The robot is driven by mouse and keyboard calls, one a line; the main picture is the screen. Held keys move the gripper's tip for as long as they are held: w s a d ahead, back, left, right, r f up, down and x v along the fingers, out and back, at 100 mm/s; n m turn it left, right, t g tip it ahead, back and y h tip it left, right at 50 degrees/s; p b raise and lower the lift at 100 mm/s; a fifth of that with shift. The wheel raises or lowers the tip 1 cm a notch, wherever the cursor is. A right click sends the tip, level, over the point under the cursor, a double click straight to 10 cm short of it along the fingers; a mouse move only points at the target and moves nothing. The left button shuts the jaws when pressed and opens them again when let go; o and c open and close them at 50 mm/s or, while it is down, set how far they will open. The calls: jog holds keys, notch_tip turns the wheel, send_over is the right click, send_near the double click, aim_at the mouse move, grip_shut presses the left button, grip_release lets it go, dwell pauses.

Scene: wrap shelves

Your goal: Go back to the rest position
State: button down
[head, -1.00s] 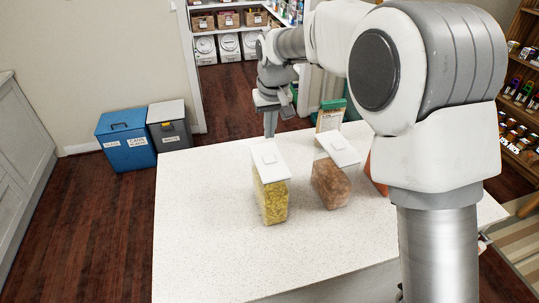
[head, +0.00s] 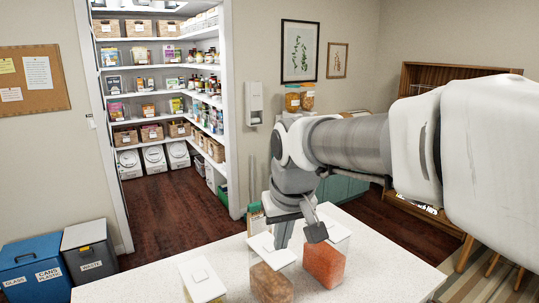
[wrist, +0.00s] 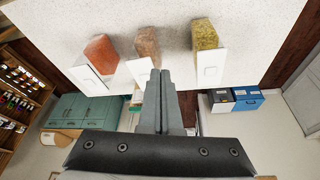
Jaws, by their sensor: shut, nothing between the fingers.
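My gripper (head: 284,242) hangs at the end of my arm above the pale counter (head: 120,285), over the tall food containers. In the wrist view its two fingers (wrist: 164,75) lie together, shut and empty. A clear container of orange-red food (head: 325,266) with a white lid stands right of the fingers. A container of brown food (head: 271,282) stands just below and in front of them. A white-lidded container (head: 202,278) is at the left, mostly cut off; the wrist view shows its yellow contents (wrist: 205,34). The fingers seem apart from the containers.
A carton (head: 256,218) stands behind the containers, partly hidden. Blue (head: 35,268) and grey (head: 88,250) bins stand left of the counter. Pantry shelves (head: 155,67) are behind, a wooden rack (wrist: 22,85) to one side. The counter's left part is clear.

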jog(key=s+d+f+m+t+b, duration=0.1)
jog(key=s+d+f, duration=0.1)
jog(key=s+d, duration=0.4)
jog(key=s+d+f+m+h, duration=0.1)
jog(key=s+d, duration=0.4)
jog(key=s, duration=0.5)
jog(key=shift+s+d+f+m+t+b, duration=0.35)
jog(key=shift+s+d+f+m+t, duration=0.05)
jog(key=shift+f+m, duration=0.2)
